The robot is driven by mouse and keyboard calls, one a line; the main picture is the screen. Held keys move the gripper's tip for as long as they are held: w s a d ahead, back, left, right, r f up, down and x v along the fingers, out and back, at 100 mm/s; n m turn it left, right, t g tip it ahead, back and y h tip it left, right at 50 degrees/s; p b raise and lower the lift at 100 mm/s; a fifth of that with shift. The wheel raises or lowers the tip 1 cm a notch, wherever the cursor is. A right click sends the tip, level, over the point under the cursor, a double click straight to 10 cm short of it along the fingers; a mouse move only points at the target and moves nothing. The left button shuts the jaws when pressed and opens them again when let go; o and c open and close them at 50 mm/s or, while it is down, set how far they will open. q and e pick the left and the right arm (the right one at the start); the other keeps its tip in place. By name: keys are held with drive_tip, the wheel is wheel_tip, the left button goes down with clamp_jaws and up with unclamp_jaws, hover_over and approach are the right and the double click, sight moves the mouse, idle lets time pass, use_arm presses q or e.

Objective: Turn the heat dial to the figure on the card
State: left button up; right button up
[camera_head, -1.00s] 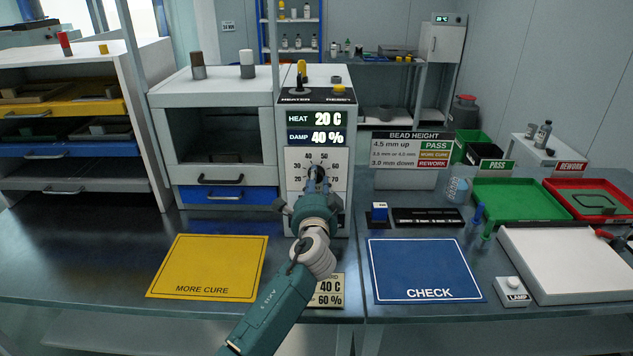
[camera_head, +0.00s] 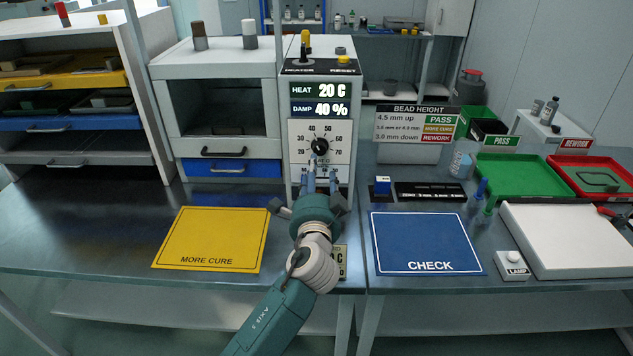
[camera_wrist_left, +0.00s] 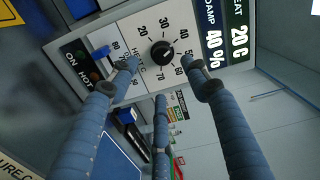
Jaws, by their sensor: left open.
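The black heat dial (camera_head: 320,147) sits on a white scale plate on the front of the heater unit; it also shows in the left wrist view (camera_wrist_left: 162,53). The display (camera_head: 319,99) above it reads HEAT 20 C and DAMP 40 %. My left gripper (camera_head: 320,181) is open, just below and in front of the dial in the head view. In the left wrist view its spread fingers (camera_wrist_left: 160,78) point at the panel, with the dial apart from them. My right gripper is out of view.
A yellow MORE CURE mat (camera_head: 212,238) lies left of my arm and a blue CHECK mat (camera_head: 424,242) right of it. A white cabinet (camera_head: 216,70) adjoins the heater unit.

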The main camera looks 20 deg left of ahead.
use_arm(q)
drive_tip(key=v, duration=0.2)
drive_tip(key=shift+s, duration=0.4)
